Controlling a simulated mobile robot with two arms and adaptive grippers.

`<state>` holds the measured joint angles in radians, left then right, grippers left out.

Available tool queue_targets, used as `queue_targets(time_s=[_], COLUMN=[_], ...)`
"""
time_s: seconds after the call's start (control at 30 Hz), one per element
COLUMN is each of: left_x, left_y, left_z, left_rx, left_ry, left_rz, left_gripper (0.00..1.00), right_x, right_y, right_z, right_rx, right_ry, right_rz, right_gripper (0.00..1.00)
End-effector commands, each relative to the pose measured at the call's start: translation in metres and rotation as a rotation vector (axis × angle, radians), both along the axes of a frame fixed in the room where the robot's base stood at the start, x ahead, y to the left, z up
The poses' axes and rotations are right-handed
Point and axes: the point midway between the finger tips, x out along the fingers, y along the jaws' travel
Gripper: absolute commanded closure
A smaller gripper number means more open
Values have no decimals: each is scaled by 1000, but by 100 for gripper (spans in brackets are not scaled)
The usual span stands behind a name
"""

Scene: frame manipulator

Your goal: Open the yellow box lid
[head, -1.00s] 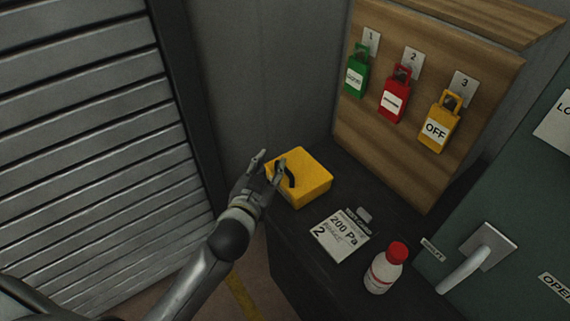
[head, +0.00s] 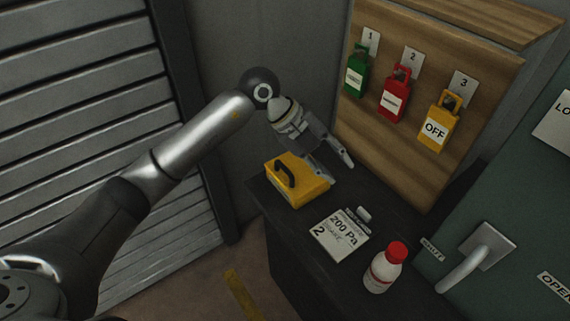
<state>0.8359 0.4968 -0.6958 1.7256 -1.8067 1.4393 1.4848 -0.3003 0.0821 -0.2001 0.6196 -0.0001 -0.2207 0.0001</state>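The yellow box (head: 299,190) sits on the dark counter with its lid down. A black handle (head: 285,175) stands on its front left part. My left gripper (head: 340,171) reaches over the back of the box from above, its fingers apart and pointing down to the right. One finger is at the box's back right edge; I cannot tell whether it touches. Nothing shows between the fingers. My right gripper is not in view.
A 200 Pa card (head: 338,235) and a white bottle with a red cap (head: 384,267) stand on the dark counter (head: 307,246). Green (head: 355,78), red (head: 395,98) and yellow (head: 438,125) padlocks hang on the wooden board behind. A door handle (head: 470,262) is at right.

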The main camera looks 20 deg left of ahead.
Motion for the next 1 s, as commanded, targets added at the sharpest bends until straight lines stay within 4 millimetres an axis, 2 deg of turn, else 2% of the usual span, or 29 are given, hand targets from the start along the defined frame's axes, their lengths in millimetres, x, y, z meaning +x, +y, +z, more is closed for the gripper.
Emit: queue_targets(time_s=[0.03,0.1,0.2,0.3,0.4,0.53,0.8,1.0], left_x=[10,20,28,31,33,34,42,46], left_y=[26,58,96,119,129,129,122,119], left_z=[-1,-3,1,5,5,-8,-58,-87], left_rx=[119,260,408,497,536,542,539,539], left_ry=[9,30,55,70,79,84,85,83], left_rz=[46,115,207,271,300,305,302,302], left_gripper=[66,66,66,66,66,66,66,66], right_x=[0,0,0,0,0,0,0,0], right_y=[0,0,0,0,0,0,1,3], right_z=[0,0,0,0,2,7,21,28], right_rx=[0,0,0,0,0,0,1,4], right_ry=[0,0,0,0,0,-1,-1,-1], right_rz=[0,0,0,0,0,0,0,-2], right_gripper=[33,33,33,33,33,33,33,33])
